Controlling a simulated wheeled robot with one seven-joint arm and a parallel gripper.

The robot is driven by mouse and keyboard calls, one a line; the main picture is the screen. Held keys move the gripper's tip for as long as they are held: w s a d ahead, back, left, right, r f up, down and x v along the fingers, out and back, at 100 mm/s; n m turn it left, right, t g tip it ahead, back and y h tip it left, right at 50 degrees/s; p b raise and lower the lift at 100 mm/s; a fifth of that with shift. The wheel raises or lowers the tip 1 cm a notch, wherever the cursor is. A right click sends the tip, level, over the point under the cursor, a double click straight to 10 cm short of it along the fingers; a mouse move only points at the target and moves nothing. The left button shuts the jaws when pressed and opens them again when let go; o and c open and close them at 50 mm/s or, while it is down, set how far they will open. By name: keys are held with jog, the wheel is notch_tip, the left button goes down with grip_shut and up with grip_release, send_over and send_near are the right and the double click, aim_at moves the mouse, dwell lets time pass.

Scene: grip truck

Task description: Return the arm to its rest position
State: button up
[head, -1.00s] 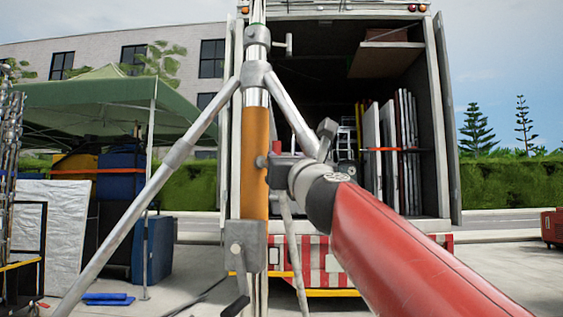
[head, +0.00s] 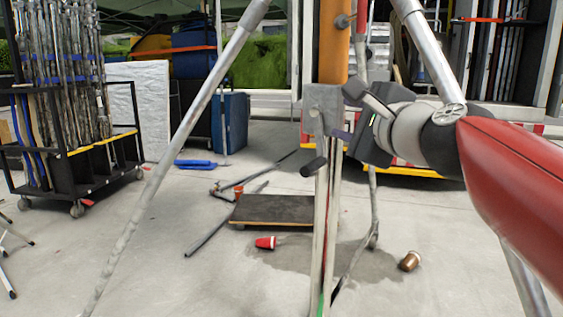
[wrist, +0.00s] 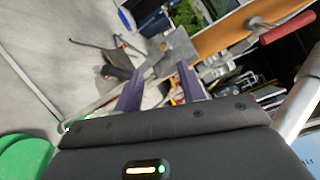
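My red arm (head: 520,170) reaches in from the right of the head view, bent at its grey joint. My gripper (head: 345,140) is small and dark beside the metal stand (head: 323,220), partly hidden by the wrist. In the wrist view my gripper (wrist: 160,75) shows two purple fingers spread apart with nothing held between them. The stand has an orange column (head: 333,45) and grey legs. The orange column (wrist: 225,35) also shows beyond the fingers in the wrist view. I cannot tell whether the gripper touches the stand.
A wheeled rack of stands (head: 65,95) is at the left. A dark low dolly (head: 272,211), loose pipes (head: 225,220), a red cup (head: 265,243) and a brass-coloured cup (head: 410,261) lie on the floor. The truck is behind; open concrete lies left of centre.

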jog(key=s+d+f+n+g+h, duration=0.1)
jog(key=s+f+n+g, duration=0.2)
jog(key=s+f+n, duration=0.3)
jog(key=s+d+f+n+g+h, duration=0.1)
jog(key=s+f+n+g, duration=0.3)
jog(key=f, duration=1.2)
jog(key=s+d+f+n+g+h, duration=0.1)
jog(key=s+f+n+g+h, duration=0.2)
jog(key=s+f+n, duration=0.5)
notch_tip(320, 180, down, 4)
jog(key=shift+s+d+n+g+p, duration=0.25)
jog(key=shift+s+n+g+p, duration=0.2)
jog(key=shift+s, duration=0.8)
